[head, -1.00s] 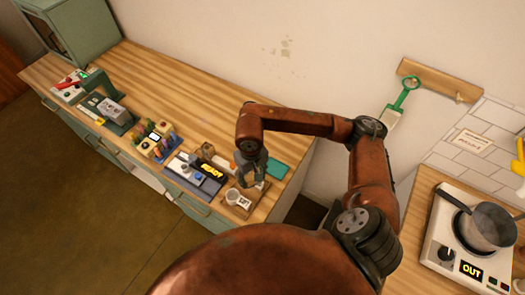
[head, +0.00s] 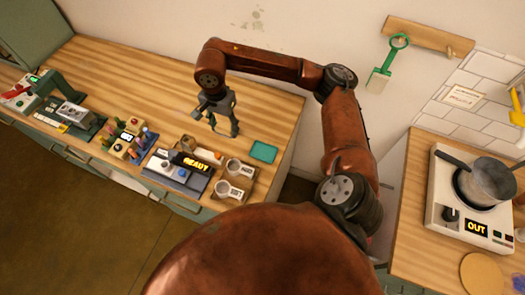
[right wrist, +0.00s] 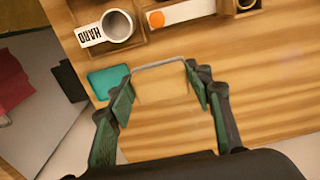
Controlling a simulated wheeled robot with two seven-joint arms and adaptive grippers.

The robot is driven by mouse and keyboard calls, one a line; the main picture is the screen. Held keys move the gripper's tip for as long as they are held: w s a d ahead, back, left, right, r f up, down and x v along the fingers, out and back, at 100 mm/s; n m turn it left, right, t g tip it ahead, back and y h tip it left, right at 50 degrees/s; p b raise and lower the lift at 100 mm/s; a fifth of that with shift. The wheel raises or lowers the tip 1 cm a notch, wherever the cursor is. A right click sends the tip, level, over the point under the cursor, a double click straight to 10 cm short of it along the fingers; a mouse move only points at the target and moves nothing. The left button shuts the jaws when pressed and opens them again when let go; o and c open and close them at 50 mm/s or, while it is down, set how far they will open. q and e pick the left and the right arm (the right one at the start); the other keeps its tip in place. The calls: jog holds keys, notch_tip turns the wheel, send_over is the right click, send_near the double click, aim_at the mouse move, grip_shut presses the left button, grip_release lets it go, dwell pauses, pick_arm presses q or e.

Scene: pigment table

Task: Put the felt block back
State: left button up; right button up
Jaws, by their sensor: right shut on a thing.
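My right gripper (head: 224,124) is over the wooden counter, behind the divided tray. In the right wrist view (right wrist: 160,92) its two green-padded fingers are shut on a pale block with a grey edge, which looks like the felt block (right wrist: 160,86). The block is in the air between the fingertips; the head view does not show it clearly. The wooden tray (right wrist: 148,36) has compartments with cups, one labelled HARD (right wrist: 117,26). A strip with an orange dot (right wrist: 172,14) lies in another compartment. My left gripper is not in view.
A teal pad (head: 263,152) lies right of the tray, near the counter's end. A device with a lit display (head: 190,163) stands left of the tray. Several small tools stand further left. The counter (head: 150,85) behind them is clear. A pot (head: 485,182) sits on a hotplate at right.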

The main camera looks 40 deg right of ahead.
jog(key=s+d+f+p, duration=0.1)
jog(key=s+d+f, duration=0.2)
jog(key=s+d, duration=0.3)
send_over(263, 152)
jog(key=f, duration=0.5)
jog(key=shift+w+a+f, duration=0.1)
jog(key=shift+w+a, duration=0.15)
jog(key=shift+a, duration=0.15)
jog(key=shift+s+d+f+p, duration=0.35)
jog(key=shift+f, duration=0.25)
notch_tip(263, 152, down, 3)
jog(key=shift+f, duration=0.1)
jog(key=shift+f, duration=0.15)
jog(key=o, duration=1.1)
jog(key=shift+o, duration=0.2)
